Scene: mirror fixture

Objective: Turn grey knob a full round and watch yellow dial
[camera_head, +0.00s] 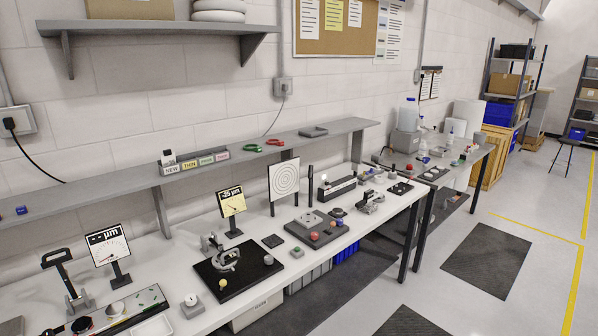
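The yellow dial (232,202) stands upright on a dark post at the back of the bench, with a needle and a "µm" reading too small to read surely. A small block with a round greyish top (191,300) sits left of the plate. Which part is the grey knob, I cannot tell at this size. Neither of my grippers is in view.
A white dial (108,246) stands at left, near a black-handled stand (65,270). A grey fixture with red and orange knobs (318,230) and a ring target (283,179) are to the right. A grey shelf (240,157) runs above the bench behind.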

